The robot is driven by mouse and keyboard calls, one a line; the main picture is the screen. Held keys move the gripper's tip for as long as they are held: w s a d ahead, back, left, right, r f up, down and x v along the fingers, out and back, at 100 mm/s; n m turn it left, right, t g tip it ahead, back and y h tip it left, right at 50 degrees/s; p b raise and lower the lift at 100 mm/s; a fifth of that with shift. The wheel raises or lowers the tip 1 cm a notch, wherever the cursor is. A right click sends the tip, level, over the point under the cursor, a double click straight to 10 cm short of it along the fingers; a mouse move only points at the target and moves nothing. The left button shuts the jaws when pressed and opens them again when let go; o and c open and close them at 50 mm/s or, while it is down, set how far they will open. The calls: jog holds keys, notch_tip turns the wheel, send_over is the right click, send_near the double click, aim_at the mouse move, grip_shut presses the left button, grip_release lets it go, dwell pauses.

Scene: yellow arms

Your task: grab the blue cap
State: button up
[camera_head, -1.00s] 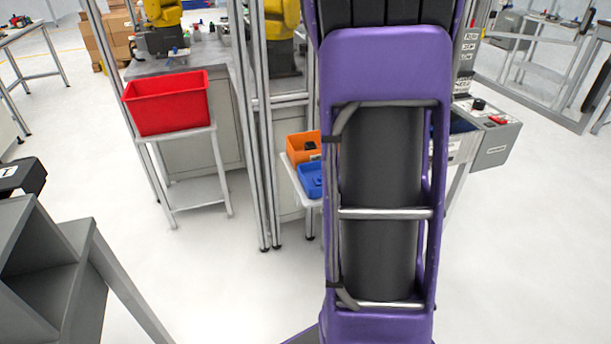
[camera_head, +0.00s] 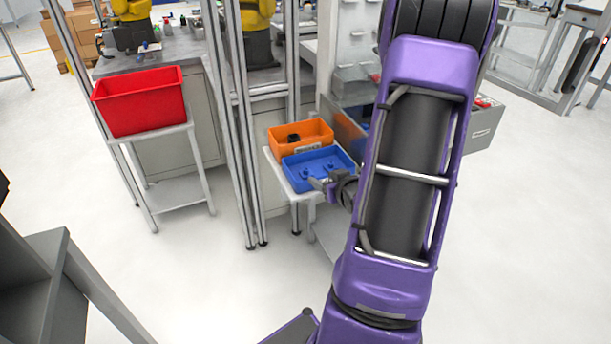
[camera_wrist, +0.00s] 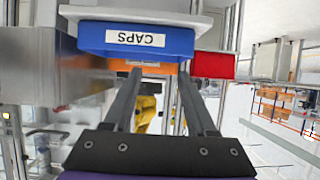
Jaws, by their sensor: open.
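The blue bin (camera_head: 291,176) stands on a small white stand in the head view. A few small blue shapes, likely caps (camera_head: 305,173), lie on its floor; they are too small to tell apart well. My gripper (camera_head: 318,184) is at the bin's near right edge; whether it touches the bin is unclear. In the wrist view, which is upside down, the blue bin (camera_wrist: 185,42) shows its "CAPS" label. My open, empty gripper (camera_wrist: 160,76) has its two fingers pointing toward that labelled side. The bin's inside is hidden there.
An orange bin (camera_head: 290,134) with a dark item sits right behind the blue bin. A red bin (camera_head: 140,103) stands on its own stand to the left. Metal frame posts (camera_head: 250,190) rise between them.

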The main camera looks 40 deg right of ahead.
aim_at(306, 170)
jog(key=b+x, duration=0.1)
jog(key=x, duration=1)
jog(key=shift+w+d+f, duration=0.15)
jog(key=shift+w+d, duration=0.05)
jog(key=shift+w, duration=0.15)
grip_shut()
